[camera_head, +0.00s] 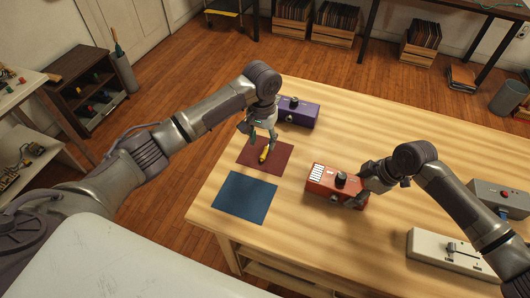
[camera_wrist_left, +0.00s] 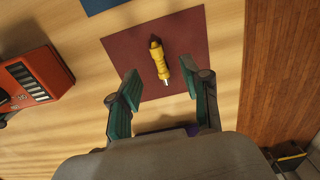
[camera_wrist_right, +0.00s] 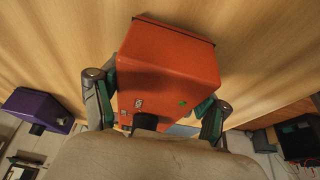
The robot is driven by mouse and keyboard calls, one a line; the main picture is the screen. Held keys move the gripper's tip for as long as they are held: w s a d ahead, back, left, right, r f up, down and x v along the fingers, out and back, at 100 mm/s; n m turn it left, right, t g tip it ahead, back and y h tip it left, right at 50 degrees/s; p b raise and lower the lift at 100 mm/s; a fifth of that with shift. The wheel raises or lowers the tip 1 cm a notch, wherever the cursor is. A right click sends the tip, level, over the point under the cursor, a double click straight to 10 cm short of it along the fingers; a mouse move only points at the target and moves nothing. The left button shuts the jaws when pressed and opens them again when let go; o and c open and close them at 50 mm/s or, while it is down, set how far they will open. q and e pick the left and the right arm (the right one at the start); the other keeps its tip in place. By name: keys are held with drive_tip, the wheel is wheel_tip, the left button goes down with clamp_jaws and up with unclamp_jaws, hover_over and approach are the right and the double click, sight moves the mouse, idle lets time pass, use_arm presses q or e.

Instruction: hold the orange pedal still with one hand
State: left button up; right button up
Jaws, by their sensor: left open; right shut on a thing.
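The orange pedal (camera_head: 322,180) sits on the wooden table, with a black knob on top and white stripes at its left end. My right gripper (camera_head: 357,192) is shut on its right end. In the right wrist view the orange pedal (camera_wrist_right: 168,65) lies between the two fingers (camera_wrist_right: 155,105). My left gripper (camera_head: 261,138) is open above the dark red mat (camera_head: 255,166). A yellow-handled tool (camera_head: 264,154) lies on that mat. In the left wrist view the yellow tool (camera_wrist_left: 159,61) lies just beyond the open fingers (camera_wrist_left: 165,92), which do not touch it.
A purple pedal (camera_head: 297,112) stands behind the red mat. A blue mat (camera_head: 244,197) lies in front of it. A white box with a slider (camera_head: 450,252) and a grey box with a red button (camera_head: 500,197) stand at the right. The table's back right is clear.

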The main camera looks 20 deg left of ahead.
sight(263, 155)
use_arm(q)
drive_tip(key=shift+s+d+f, duration=0.1)
drive_tip(key=shift+f, duration=1.35)
drive_tip(key=shift+s+d+f, duration=0.1)
drive_tip(key=shift+f, duration=1.35)
clamp_jaws()
